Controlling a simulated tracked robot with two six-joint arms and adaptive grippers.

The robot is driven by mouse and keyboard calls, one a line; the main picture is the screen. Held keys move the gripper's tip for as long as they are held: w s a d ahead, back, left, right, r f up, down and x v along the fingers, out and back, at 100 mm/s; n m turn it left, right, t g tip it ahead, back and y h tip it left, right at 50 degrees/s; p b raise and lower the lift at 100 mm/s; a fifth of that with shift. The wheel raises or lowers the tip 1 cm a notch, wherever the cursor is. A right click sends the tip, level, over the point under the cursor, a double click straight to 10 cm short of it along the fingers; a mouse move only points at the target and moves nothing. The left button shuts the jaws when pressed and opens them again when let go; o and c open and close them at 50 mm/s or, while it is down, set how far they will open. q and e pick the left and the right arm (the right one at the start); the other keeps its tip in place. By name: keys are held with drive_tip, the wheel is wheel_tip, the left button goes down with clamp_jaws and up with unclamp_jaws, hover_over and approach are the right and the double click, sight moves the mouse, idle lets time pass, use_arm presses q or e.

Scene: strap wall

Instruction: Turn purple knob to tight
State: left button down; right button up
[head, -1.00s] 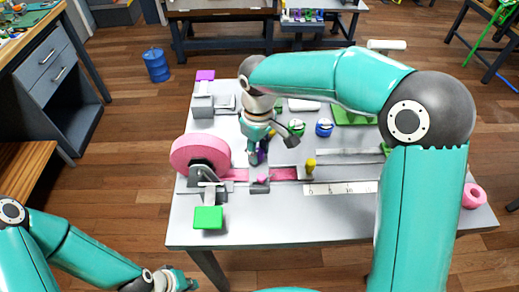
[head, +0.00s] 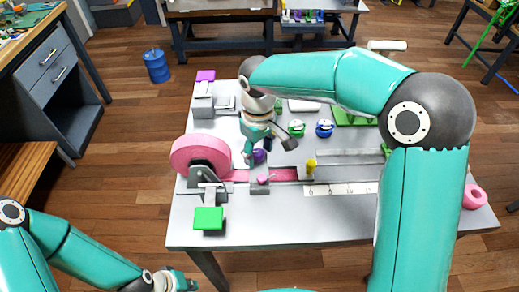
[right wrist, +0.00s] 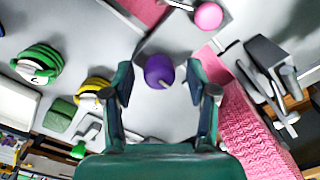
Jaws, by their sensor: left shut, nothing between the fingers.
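The purple knob (head: 260,156) stands on the grey table top, just behind the pink strap. In the right wrist view the knob (right wrist: 160,71) shows a small light pointer mark and lies between the fingertips, with a gap on each side. My right gripper (head: 257,146) points down over the knob from above; its fingers (right wrist: 160,85) are spread and hold nothing. Whether the tips reach down around the knob is hard to tell. My left gripper (head: 180,284) is shut and empty, low at the bottom left, away from the table.
A pink strap roll (head: 200,153) stands at the left, its strap (head: 284,174) running right. Nearby are a pink ball-topped lever (head: 263,179), a yellow knob (head: 310,166), green (head: 297,128) and blue (head: 324,128) dials, a green pad (head: 208,218) and a number scale (head: 340,189). The front table area is clear.

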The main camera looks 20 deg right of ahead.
sight(258, 152)
wheel_tip(258, 152, up, 12)
idle(0.6)
drive_tip(key=shift+f, duration=0.1)
idle(0.4)
